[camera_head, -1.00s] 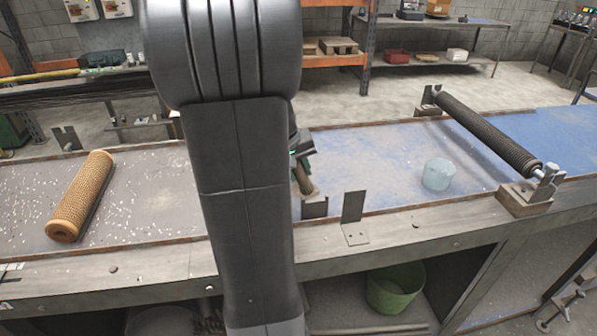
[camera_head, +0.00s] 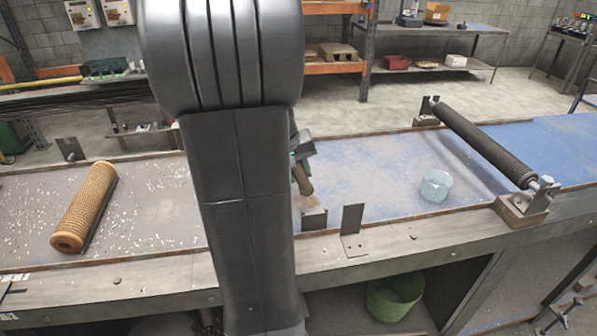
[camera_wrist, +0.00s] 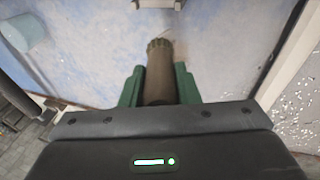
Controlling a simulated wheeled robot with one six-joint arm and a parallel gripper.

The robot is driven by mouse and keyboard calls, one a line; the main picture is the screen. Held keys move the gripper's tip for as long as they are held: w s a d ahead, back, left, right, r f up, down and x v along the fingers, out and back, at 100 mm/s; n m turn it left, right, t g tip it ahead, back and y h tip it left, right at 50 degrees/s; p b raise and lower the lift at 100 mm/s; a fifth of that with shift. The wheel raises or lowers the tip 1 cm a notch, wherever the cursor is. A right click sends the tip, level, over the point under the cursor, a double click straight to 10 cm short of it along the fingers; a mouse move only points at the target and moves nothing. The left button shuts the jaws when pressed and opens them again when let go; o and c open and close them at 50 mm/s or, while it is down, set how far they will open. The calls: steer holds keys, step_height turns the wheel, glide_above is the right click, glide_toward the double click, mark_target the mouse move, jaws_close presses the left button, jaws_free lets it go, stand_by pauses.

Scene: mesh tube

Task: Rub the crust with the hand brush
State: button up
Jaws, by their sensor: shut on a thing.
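My gripper (camera_head: 301,158) is mostly hidden behind my own arm in the head view. In the wrist view its green fingers (camera_wrist: 158,84) are shut on a brown, round-bodied thing, apparently the hand brush (camera_wrist: 159,58), with a notched end pointing away. The brush's brown end (camera_head: 303,182) also shows in the head view, above the bench. An orange-brown mesh tube (camera_head: 84,207) lies at the bench's left. A dark mesh tube (camera_head: 483,142) rests on end supports at the right. I cannot make out which surface bears the crust.
A pale blue, clear cup (camera_head: 436,186) stands on the bench (camera_head: 385,165) left of the dark tube. Upright metal brackets (camera_head: 352,230) stand along the front edge. White flecks lie around the orange tube. A green tub (camera_head: 395,297) sits on the lower shelf.

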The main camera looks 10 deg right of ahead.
stand_by(0.3)
steer(key=shift+w+d+f+b, duration=0.1)
steer(key=shift+d+f+b, duration=0.5)
steer(key=shift+d+f, duration=0.35)
steer(key=shift+r, duration=0.15)
steer(key=shift+d, duration=0.15)
